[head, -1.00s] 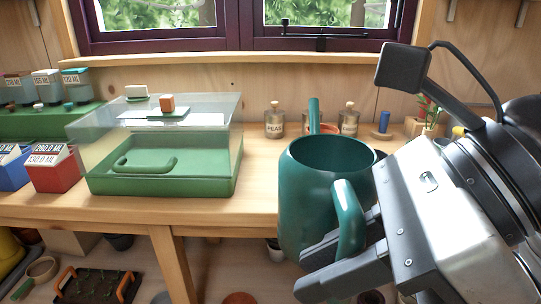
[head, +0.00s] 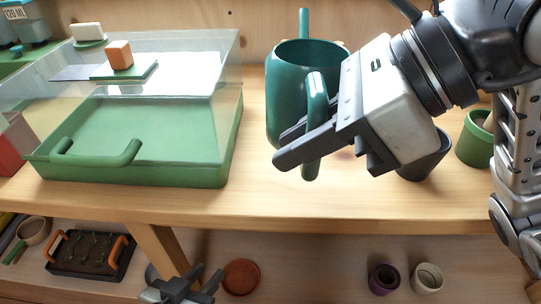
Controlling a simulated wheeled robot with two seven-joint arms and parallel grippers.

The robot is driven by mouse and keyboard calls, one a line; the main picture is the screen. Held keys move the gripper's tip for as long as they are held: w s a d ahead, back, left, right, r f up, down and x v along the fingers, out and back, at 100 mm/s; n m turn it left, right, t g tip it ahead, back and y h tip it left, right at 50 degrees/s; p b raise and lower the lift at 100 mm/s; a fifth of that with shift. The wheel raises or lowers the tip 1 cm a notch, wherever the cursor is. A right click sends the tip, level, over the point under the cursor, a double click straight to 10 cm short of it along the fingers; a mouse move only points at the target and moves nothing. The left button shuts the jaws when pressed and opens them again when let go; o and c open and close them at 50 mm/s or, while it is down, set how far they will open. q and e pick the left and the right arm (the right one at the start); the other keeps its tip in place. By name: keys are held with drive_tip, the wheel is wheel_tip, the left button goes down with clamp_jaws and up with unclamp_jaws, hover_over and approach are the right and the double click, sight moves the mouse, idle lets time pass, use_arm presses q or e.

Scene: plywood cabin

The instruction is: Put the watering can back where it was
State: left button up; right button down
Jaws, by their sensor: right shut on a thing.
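The teal watering can (head: 286,98) is upright at the back of the bench (head: 330,204), right of the green-based clear case. Its spout points up behind its rim. My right gripper (head: 300,148) is shut on its loop handle, which faces me. The fingers cover part of the can's lower side, and I cannot tell whether its base touches the bench. My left gripper (head: 190,284) is low at the bottom edge, below the bench front, with nothing visible in it; its finger gap is unclear.
The clear case (head: 130,172) with a green base fills the bench's left side. Dark (head: 425,160) and green (head: 476,140) pots stand right of the can, close to my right gripper. A seedling tray (head: 88,254) and small pots are below. The front bench strip is clear.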

drive_tip(key=w+a+f, duration=0.1)
drive_tip(key=w+f, duration=0.1)
drive_tip(key=w+a+f, duration=0.1)
drive_tip(key=w+f, duration=0.1)
drive_tip(key=w+a+f, duration=0.1)
drive_tip(key=w+f, duration=0.1)
drive_tip(key=w, duration=0.1)
drive_tip(key=shift+a+f+b, duration=0.2)
drive_tip(key=shift+f+b, duration=0.1)
drive_tip(key=shift+b, duration=0.05)
drive_tip(key=shift+w+a+f, duration=0.1)
drive_tip(key=shift+w+f, duration=0.05)
drive_tip(key=shift+f, duration=0.8)
drive_tip(key=shift+w+f, duration=0.15)
drive_tip(key=shift+f, duration=0.75)
drive_tip(key=shift+f+b, duration=0.3)
drive_tip(key=shift+b, duration=0.1)
drive_tip(key=c, duration=1.4)
unclamp_jaws()
drive_tip(key=shift+o, duration=0.2)
